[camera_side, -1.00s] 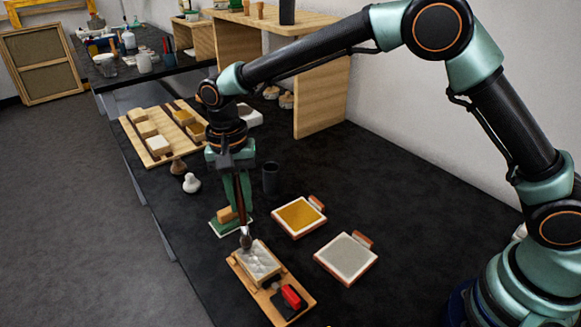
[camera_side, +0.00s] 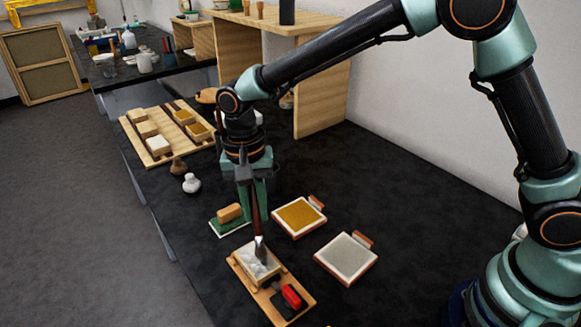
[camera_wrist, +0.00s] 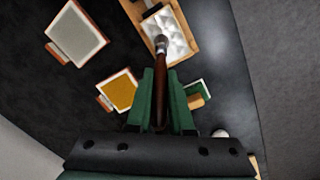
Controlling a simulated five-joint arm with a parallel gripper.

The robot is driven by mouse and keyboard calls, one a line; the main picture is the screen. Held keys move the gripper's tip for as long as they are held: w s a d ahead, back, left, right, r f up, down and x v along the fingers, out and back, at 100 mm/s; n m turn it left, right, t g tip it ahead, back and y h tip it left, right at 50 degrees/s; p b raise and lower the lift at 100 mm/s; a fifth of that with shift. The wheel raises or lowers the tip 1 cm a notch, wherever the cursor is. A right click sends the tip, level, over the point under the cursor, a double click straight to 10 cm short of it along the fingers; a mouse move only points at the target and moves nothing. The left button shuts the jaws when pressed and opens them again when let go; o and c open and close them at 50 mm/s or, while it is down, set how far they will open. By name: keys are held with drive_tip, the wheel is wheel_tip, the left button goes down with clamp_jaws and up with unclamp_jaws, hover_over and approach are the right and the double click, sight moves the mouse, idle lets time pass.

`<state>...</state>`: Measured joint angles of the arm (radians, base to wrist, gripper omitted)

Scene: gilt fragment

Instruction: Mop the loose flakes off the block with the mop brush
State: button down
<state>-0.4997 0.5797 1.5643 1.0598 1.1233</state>
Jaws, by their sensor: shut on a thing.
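My gripper (camera_side: 251,192) is shut on the handle of the mop brush (camera_side: 257,222), which points down with its tip at the block. In the wrist view my gripper (camera_wrist: 161,100) holds the brush (camera_wrist: 165,75) between its green fingers. The block (camera_side: 254,263) is pale silver-white with a faceted top and sits on a wooden board (camera_side: 272,307). It also shows in the wrist view (camera_wrist: 172,27), with the brush tip over its near edge. I cannot tell whether the bristles touch it, and no separate flakes can be made out.
A red item (camera_side: 291,296) on a black pad lies on the board's near end. A gold-filled tray (camera_side: 299,216) and a grey-filled tray (camera_side: 346,258) lie to the right. A tan block on a green-and-white base (camera_side: 230,215) stands behind. A wooden rack (camera_side: 158,145) is farther back.

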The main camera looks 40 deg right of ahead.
drive_tip(key=shift+s, duration=1.5)
drive_tip(key=shift+w, duration=0.1)
drive_tip(key=w, duration=0.6)
drive_tip(key=shift+w, duration=0.35)
drive_tip(key=shift+r, duration=3)
drive_tip(key=shift+r, duration=0.1)
wheel_tip(320, 180, up, 3)
drive_tip(key=shift+f, duration=0.1)
